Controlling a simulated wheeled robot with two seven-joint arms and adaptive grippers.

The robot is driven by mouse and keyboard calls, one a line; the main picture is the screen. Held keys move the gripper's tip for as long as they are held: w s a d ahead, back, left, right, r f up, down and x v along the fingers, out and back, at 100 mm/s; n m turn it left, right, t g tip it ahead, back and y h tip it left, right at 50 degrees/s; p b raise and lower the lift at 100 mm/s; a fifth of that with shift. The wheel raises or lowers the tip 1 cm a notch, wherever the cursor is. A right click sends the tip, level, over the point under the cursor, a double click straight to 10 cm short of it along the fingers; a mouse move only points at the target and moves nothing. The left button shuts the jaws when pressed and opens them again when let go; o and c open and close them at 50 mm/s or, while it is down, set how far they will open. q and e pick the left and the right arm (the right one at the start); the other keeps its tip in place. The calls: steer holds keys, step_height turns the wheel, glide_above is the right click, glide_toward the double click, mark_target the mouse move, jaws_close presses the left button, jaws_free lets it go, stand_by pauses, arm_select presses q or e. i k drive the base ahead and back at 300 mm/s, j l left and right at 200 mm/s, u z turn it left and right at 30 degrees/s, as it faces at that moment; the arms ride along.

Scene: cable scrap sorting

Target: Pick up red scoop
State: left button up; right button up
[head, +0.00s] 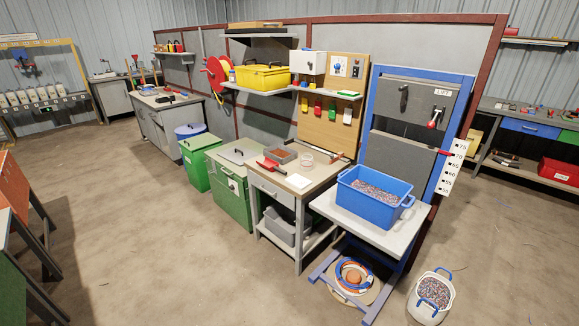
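A red scoop (269,163) lies on the top of a small grey workbench (297,182) in the middle of the view. It lies at the bench's left side, beside a grey-brown tray (280,154). Its far end is small and hard to make out. Neither of my grippers shows in the head view, and nothing is seen touching the scoop.
A blue crate (400,208) of granules stands on a grey table to the bench's right. A white bucket (425,310) and a cable coil (353,275) are on the floor. Green bins (228,201) stand left of the bench.

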mark_target(270, 165)
steer(key=i+j+z, duration=0.5)
steer(key=i+j, duration=0.25)
steer(key=i+j+z, duration=0.25)
steer(key=i+j, duration=0.2)
steer(key=i+j+z, duration=0.2)
steer(key=j, duration=0.45)
steer(key=i, duration=0.1)
